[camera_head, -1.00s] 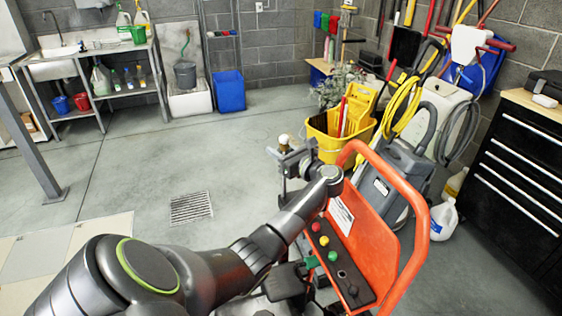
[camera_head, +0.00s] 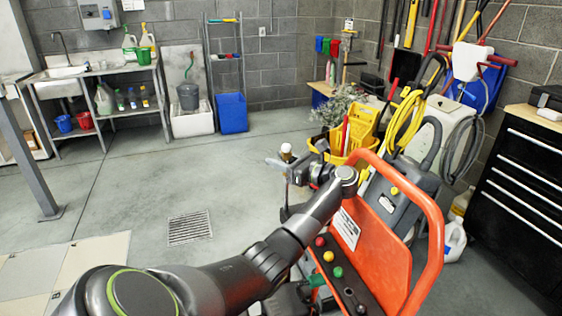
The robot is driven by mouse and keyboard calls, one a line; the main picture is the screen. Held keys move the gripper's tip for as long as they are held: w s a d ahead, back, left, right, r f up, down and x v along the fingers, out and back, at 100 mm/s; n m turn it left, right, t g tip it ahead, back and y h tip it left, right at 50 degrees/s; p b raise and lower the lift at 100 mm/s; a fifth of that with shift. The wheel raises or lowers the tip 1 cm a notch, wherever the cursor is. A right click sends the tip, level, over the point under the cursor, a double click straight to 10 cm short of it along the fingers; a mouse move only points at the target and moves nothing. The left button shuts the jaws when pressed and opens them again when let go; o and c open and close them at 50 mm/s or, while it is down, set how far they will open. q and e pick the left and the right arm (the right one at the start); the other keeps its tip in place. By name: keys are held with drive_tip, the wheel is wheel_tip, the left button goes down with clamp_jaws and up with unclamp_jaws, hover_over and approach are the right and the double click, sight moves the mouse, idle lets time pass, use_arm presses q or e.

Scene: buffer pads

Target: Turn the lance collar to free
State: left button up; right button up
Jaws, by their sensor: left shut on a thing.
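My left arm reaches from the lower left to the orange machine, and my left gripper (camera_head: 286,165) is beyond its front panel. It is shut on a small part with a pale round top (camera_head: 286,149). The jaws and wrist hide most of this part, and I cannot tell whether it is the lance collar. The orange machine (camera_head: 385,245) has a looped handle and a dark strip with red, yellow and green buttons. No marking of a collar position is readable. My right gripper is not in view.
A yellow mop bucket (camera_head: 329,148) and a grey machine with a yellow hose (camera_head: 404,125) stand behind the orange machine. A white jug (camera_head: 454,241) and a black drawer cabinet (camera_head: 520,185) are at the right. The floor around the drain grate (camera_head: 190,227) is clear.

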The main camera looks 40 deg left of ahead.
use_arm(q)
drive_tip(key=o, duration=1)
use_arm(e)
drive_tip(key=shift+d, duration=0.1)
use_arm(q)
drive_tip(key=shift+d, duration=0.1)
drive_tip(key=shift+w+d+f, duration=0.1)
drive_tip(key=shift+d, duration=0.25)
drive_tip(key=shift+w+d+b, duration=0.25)
drive_tip(key=shift+d+b, duration=0.25)
drive_tip(key=shift+d, duration=1.15)
drive_tip(key=shift+w+d+b, duration=0.2)
drive_tip(key=shift+d+b, duration=0.25)
drive_tip(key=shift+d, duration=1.15)
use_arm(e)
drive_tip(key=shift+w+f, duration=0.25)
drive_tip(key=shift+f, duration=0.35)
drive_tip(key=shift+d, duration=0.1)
